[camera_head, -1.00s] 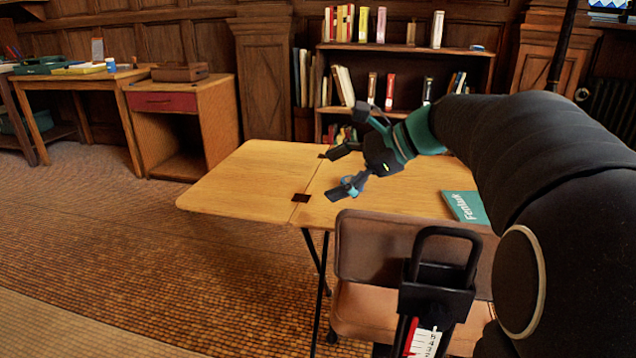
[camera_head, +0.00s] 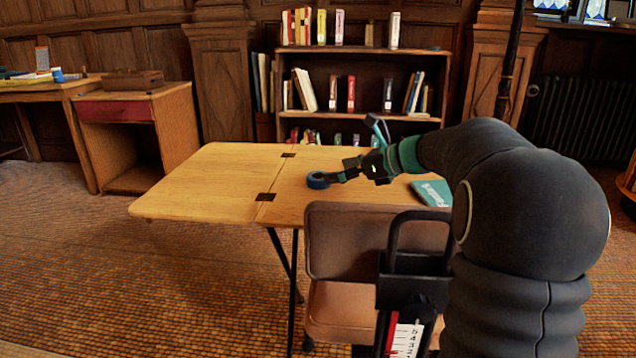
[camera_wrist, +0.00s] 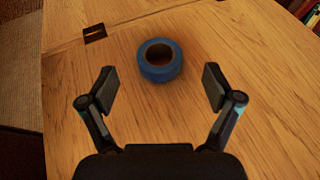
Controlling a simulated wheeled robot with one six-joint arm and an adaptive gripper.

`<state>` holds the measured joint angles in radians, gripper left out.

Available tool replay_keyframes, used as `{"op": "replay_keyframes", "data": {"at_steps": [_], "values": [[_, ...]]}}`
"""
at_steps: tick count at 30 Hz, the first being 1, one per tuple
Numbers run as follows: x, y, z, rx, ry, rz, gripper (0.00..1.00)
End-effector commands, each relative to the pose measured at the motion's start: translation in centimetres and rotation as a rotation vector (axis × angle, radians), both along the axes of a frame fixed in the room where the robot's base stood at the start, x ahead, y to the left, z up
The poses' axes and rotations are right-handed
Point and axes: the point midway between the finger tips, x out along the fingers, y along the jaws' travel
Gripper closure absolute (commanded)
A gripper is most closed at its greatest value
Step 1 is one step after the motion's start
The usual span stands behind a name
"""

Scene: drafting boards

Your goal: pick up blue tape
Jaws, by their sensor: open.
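The blue tape (camera_head: 317,180) is a small blue roll lying flat on the wooden folding table (camera_head: 205,185). In the wrist view the blue tape (camera_wrist: 160,60) shows its dark centre hole and sits ahead of my gripper, roughly midway between the fingers and a little beyond the tips. My gripper (camera_wrist: 158,88) is open with nothing between its fingers. In the head view my gripper (camera_head: 345,170) is low over the table, just right of the tape. Whether a finger touches the tape there cannot be told.
A teal book (camera_head: 430,192) lies on the table to the right. A brown chair (camera_head: 365,240) stands at the table's near side. A bookshelf (camera_head: 355,62) stands behind. The table's left leaf is clear. A dark hinge (camera_wrist: 95,33) shows beside the tape.

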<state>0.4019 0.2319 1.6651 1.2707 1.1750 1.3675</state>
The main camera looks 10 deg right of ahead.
Motion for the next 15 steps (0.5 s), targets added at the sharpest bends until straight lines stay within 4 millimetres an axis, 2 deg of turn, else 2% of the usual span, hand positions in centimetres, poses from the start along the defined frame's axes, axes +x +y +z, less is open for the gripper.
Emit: {"op": "replay_keyframes", "data": {"at_steps": [8, 15], "values": [[0.9, 1.0, -0.7, -0.001, 0.001, 0.0, 0.1], [2.5, 3.2, -2.2, -0.001, 0.0, 0.004, 0.1]]}}
